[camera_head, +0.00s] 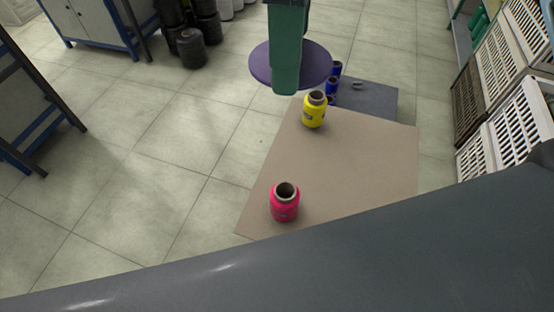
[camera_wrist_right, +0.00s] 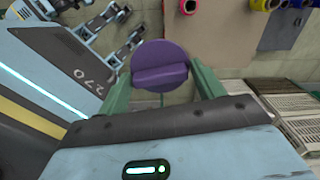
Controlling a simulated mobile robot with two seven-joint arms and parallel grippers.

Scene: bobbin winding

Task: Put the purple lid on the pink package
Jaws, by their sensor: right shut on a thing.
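The purple lid (camera_head: 314,63) is a flat round disc held in the air by my right gripper (camera_head: 285,88) at the top of the head view. In the right wrist view the lid (camera_wrist_right: 159,56) shows a raised bar across it, between the two green fingers. The pink package (camera_head: 285,207) stands upright on the tan tabletop near its front left, its round top open and dark inside. The lid is well apart from it, farther back. The package shows partly at the top edge of the wrist view (camera_wrist_right: 262,4). My left gripper does not show.
A yellow bobbin (camera_head: 314,113) stands behind the pink package, close to the lid. Pale crates (camera_head: 520,122) stand at the right.

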